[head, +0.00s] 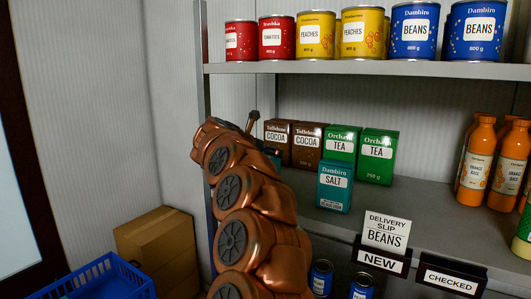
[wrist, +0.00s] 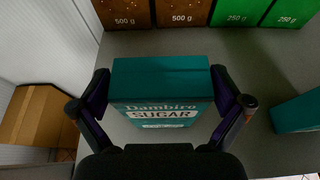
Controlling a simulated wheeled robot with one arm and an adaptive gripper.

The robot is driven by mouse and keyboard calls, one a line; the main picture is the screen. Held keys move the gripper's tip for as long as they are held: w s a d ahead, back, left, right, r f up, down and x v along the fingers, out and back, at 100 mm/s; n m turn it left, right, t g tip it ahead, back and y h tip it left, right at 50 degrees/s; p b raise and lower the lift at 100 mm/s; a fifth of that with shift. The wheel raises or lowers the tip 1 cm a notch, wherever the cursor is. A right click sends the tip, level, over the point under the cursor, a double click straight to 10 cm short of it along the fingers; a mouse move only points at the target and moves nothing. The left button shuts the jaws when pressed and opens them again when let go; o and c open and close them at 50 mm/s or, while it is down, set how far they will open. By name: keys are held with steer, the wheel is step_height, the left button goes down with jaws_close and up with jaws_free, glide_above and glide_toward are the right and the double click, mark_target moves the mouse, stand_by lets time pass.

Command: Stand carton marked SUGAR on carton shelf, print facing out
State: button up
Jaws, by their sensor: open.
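The teal SUGAR carton (wrist: 160,70) stands on the grey carton shelf (wrist: 245,130) in the wrist view. Its printed face, reading Dambiro SUGAR, is turned toward the camera, out from the shelf. My gripper (wrist: 160,88) is open, with one dark finger on each side of the carton. Whether the fingers touch its sides I cannot tell. The carton shelf (head: 405,205) shows right of the arm.
Brown COCOA cartons (head: 306,144) and green TEA cartons (head: 378,157) stand behind. A teal SALT carton (head: 334,187) stands to the right, with orange bottles (head: 475,155) farther right. An upper shelf (head: 380,68) holds cans. A cardboard box (head: 155,243) and blue crate (head: 105,280) are lower left.

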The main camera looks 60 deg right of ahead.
steer(key=shift+r, duration=0.2)
steer(key=shift+w+a, duration=0.1)
steer(key=shift+a, duration=0.2)
steer(key=b+v, duration=0.4)
steer(key=v, duration=0.7)
steer(key=shift+a, duration=0.2)
steer(key=shift+r, duration=0.15)
